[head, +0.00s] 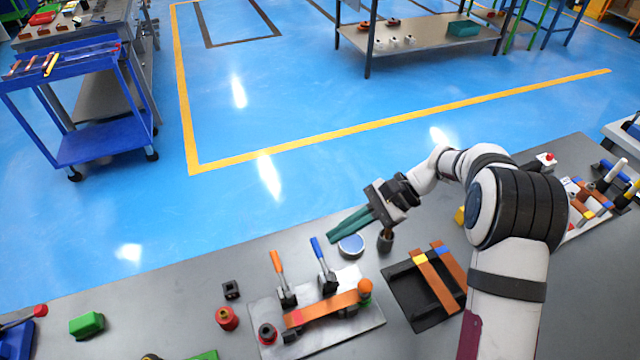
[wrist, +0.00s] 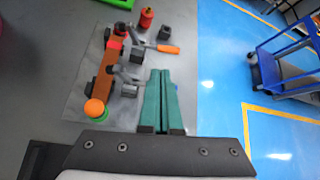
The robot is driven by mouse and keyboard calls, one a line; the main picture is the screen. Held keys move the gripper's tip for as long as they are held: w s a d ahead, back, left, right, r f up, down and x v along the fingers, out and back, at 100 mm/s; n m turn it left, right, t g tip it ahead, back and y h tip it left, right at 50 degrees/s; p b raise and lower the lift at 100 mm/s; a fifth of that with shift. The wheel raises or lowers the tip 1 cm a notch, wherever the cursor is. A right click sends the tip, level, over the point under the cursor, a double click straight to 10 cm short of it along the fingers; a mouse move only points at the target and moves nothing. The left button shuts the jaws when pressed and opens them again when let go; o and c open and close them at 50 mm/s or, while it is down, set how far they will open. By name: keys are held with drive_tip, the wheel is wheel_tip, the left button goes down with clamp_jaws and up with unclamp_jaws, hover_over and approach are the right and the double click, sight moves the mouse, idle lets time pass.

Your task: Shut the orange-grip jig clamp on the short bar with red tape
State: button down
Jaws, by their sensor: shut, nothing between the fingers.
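The short copper bar (head: 325,309) lies on the jig plate (head: 350,334), with red tape near its left end; it also shows in the wrist view (wrist: 104,72). The orange-grip clamp (head: 278,270) stands behind the bar's left part, its handle raised and leaning back; its orange grip shows in the wrist view (wrist: 168,49). I cannot tell whether its foot touches the bar. The blue-grip clamp (head: 319,254) stands to its right, handle also raised. My gripper (head: 332,238), with teal fingers, is shut and empty, behind and right of the blue grip. In the wrist view, the fingers (wrist: 163,74) point toward the orange grip, apart from it.
An orange ball over a green piece (head: 365,289) stands at the bar's right end. A blue-topped round tin (head: 351,245) sits near my fingers. A black tray (head: 406,292) with taped bars is right of the jig. A red cylinder (head: 227,318) stands left.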

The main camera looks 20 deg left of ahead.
sight(281, 273)
drive_tip(key=w+a+f+y, duration=0.1)
drive_tip(key=a+f, duration=0.2)
drive_tip(key=f, duration=0.2)
drive_tip(key=shift+w+a+g, duration=0.2)
drive_tip(key=shift+g, duration=0.2)
drive_tip(key=shift+f, duration=0.1)
drive_tip(key=x, duration=1)
drive_tip(key=shift+r+y, duration=0.5)
drive_tip(key=shift+r, duration=0.1)
drive_tip(key=shift+s+d+r+n+t+y, duration=0.1)
drive_tip(key=shift+r+n+t+y, duration=0.2)
drive_tip(key=shift+r+n, duration=0.1)
drive_tip(key=shift+s+d+r+n+t+y, duration=0.1)
drive_tip(key=shift+s+r+n+t+y, duration=0.1)
drive_tip(key=shift+r+n+t, duration=0.15)
drive_tip(key=shift+s+d+r+n+t+y, duration=0.25)
drive_tip(key=shift+s+d+r+n+y, duration=0.2)
drive_tip(key=shift+s+d+r+n, duration=0.4)
drive_tip(key=shift+s+d+r+n+t+y, duration=0.25)
drive_tip(key=shift+s+d+r+y, duration=0.3)
drive_tip(key=shift+r, duration=0.5)
